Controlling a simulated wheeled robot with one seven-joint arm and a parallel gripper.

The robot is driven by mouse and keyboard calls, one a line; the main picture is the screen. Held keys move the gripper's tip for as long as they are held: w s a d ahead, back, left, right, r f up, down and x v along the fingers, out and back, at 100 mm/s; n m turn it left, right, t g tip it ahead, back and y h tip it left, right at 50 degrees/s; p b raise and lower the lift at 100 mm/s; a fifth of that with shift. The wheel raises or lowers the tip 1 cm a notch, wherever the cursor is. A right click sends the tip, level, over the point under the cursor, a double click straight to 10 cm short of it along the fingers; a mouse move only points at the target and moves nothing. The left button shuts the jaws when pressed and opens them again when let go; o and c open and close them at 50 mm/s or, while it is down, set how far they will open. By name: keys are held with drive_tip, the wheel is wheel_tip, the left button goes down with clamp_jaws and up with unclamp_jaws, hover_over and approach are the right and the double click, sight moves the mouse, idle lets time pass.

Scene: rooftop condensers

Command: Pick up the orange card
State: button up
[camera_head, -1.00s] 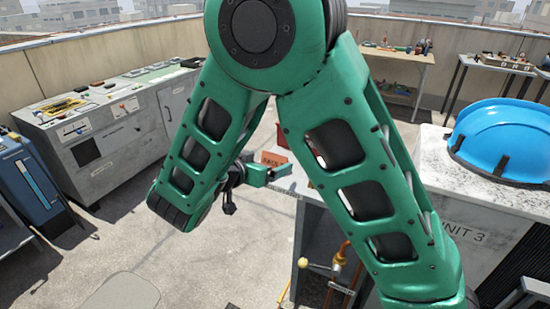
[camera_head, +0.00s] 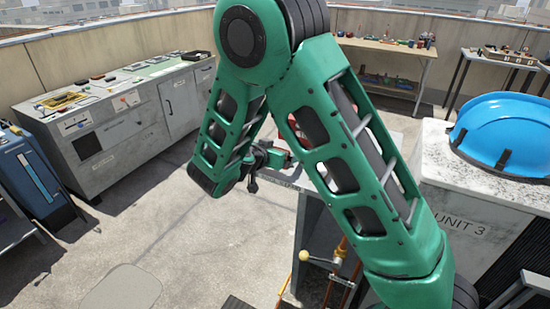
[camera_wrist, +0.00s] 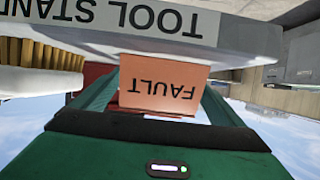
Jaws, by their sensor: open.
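The orange card (camera_wrist: 163,85) shows in the wrist view with the word FAULT upside down. It lies between the two green fingers of my open gripper (camera_wrist: 158,92), with a gap showing beside the card at the right finger. I cannot tell whether the left finger touches it. The edge of a pale slab labelled TOOL STAND (camera_wrist: 150,30) crosses the picture just above the card. In the head view my gripper (camera_head: 277,157) is partly hidden behind my arm, beside the white counter. The card cannot be made out clearly there.
A grey bench (camera_head: 120,140) and blue cabinet (camera_head: 40,180) are at left. The floor between is clear.

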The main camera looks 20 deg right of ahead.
drive_tip(key=shift+w+d+f, duration=0.1)
drive_tip(key=shift+c, duration=0.3)
drive_tip(key=c, duration=1.1)
